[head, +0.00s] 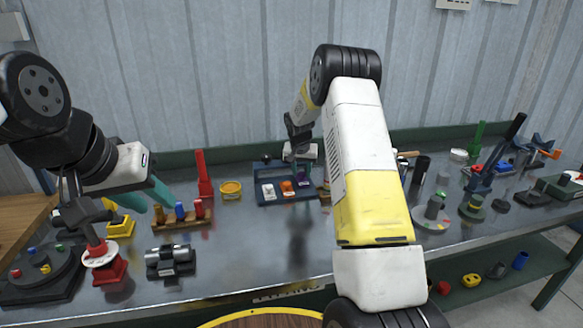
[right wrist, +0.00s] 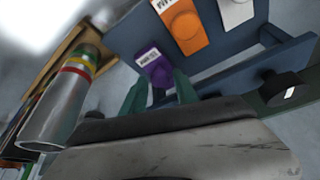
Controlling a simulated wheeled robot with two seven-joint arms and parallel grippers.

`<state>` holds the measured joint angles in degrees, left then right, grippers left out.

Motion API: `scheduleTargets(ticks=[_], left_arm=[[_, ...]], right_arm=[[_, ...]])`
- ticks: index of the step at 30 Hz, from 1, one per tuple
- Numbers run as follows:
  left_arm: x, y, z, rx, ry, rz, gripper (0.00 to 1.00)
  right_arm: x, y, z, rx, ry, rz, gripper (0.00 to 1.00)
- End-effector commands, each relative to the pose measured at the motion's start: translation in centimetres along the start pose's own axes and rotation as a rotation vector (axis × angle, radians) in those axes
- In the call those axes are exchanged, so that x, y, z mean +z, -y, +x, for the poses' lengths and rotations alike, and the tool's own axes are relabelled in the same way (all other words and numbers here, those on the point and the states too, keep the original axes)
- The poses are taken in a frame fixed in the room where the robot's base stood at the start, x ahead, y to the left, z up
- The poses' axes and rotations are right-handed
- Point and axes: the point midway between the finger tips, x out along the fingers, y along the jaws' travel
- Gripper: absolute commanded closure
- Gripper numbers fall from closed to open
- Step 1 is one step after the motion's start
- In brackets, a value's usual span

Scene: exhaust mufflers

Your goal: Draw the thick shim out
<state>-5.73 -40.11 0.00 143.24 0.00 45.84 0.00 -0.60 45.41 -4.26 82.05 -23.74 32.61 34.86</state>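A dark blue rack (head: 266,170) stands at the back of the bench. It holds a white tagged piece (head: 268,191), an orange tagged piece (head: 287,188) and a purple tagged piece (right wrist: 154,66). Their labels are too blurred to read, so I cannot tell which is the thick shim. My right gripper (right wrist: 160,80) is open at the rack, its green fingertips on either side of the purple piece's near end. Whether they touch it is unclear. My left gripper (head: 149,199) is open and empty, near a wooden block with coloured pegs.
A metal cylinder (head: 170,260) lies nearer the front. A striped metal tube (right wrist: 55,110) is close to my right gripper. The middle of the bench is clear.

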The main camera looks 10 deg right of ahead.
Motion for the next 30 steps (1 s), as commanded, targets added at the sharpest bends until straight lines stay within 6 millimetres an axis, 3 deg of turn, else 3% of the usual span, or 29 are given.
scheduleTargets(ticks=[2,7,30], left_arm=[[0.0,0.0,0.0,0.0,0.0,0.0,0.64],[0.0,0.0,0.0,0.0,0.0,0.0,0.64],[0.0,0.0,0.0,0.0,0.0,0.0,0.64]], right_arm=[[0.0,-0.01,-0.02,0.0,0.0,0.0,0.66],[0.0,-0.01,-0.03,0.0,0.0,0.0,0.99],[0.0,-0.01,-0.06,0.0,0.0,0.0,1.0]])
